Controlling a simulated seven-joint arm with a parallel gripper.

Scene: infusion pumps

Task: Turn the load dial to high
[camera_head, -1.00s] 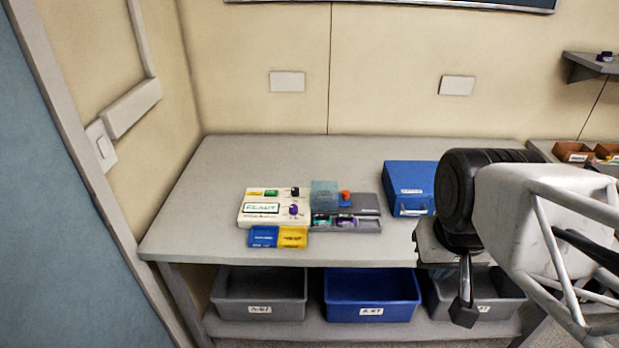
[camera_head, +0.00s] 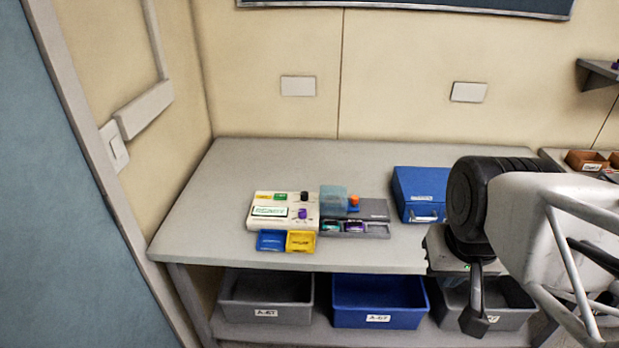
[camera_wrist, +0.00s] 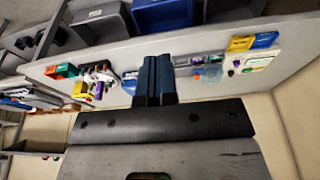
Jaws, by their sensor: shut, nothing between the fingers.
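The white pump unit (camera_head: 284,210) stands on the table, with a green-lettered display on its face. A black knob (camera_head: 304,196) and a purple knob (camera_head: 302,214) sit on its right side. Their pointer positions are too small to read, and I cannot tell which is the load dial. In the wrist view the unit (camera_wrist: 264,58) is at the upper right, seen upside down. My gripper (camera_wrist: 153,60) is shut and empty, well to one side of the unit and touching neither knob. In the head view my arm is at the right, away from the unit.
A blue tray (camera_head: 271,241) and a yellow tray (camera_head: 301,242) lie in front of the unit. A grey tray (camera_head: 376,230) with a clear blue cover (camera_head: 333,199) and orange knob (camera_head: 353,201) adjoins its right. A blue case (camera_head: 420,190) stands farther right. The left tabletop is clear.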

